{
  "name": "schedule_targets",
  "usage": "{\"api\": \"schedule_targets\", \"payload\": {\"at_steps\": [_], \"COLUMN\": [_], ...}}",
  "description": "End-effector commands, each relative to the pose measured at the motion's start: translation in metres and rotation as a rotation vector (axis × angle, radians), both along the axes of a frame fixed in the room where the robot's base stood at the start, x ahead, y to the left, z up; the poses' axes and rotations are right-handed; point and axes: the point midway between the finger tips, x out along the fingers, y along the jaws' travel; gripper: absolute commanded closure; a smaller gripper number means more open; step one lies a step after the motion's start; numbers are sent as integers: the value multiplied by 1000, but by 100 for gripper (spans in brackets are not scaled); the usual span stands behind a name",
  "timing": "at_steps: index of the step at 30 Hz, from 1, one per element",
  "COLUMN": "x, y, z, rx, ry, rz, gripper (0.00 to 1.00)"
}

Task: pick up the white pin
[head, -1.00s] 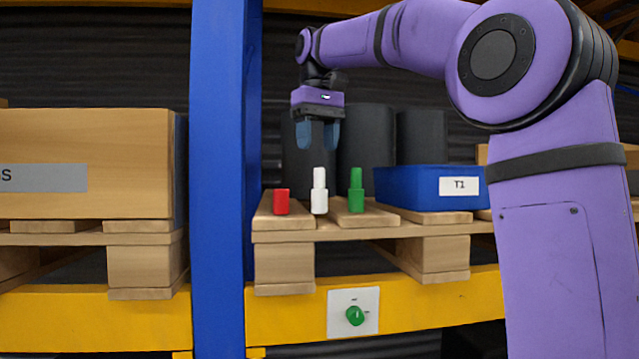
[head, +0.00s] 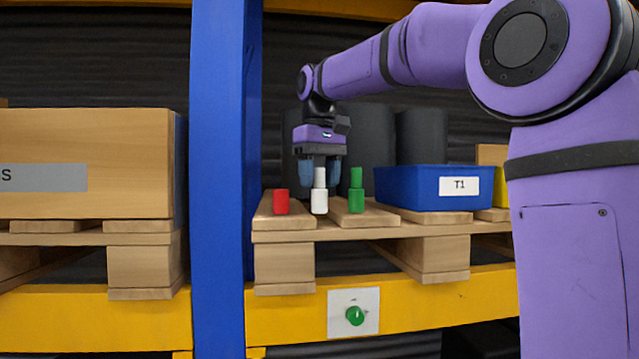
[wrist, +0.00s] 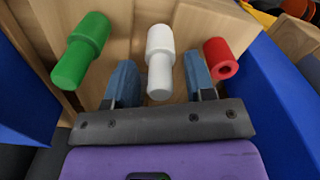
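The white pin (head: 319,196) stands upright on the pallet (head: 284,236), between a red piece (head: 281,202) and a green pin (head: 356,192). It has a wide lower part and a narrower top. My gripper (head: 320,182) is above and around its top, pointing down, with the blue fingers apart. In the wrist view, the white pin (wrist: 160,62) lies between the two open fingers (wrist: 160,84), with a gap visible on each side. The green pin (wrist: 81,50) is outside the left finger and the red piece (wrist: 220,59) outside the right.
A blue bin (head: 410,188) labelled T1 stands right of the pins. Dark cylinders (head: 366,140) stand behind them. A blue upright (head: 222,180) and a large cardboard box (head: 85,160) are at the left. A green knob (head: 355,315) is on the yellow beam below.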

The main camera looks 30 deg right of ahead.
Motion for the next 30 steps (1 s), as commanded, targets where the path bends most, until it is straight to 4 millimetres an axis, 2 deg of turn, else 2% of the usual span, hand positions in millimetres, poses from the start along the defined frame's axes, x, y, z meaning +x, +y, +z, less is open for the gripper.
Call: {"api": "schedule_targets", "payload": {"at_steps": [1, 6, 19, 30], "x": [0, 0, 1, 1], "y": [0, 0, 0, 1], "z": [0, 0, 7, 52], "rx": [0, 0, 0, 0], "ry": [0, 0, -2, -2], "rz": [0, 0, 1, 2], "gripper": [62, 100, 100, 100]}}
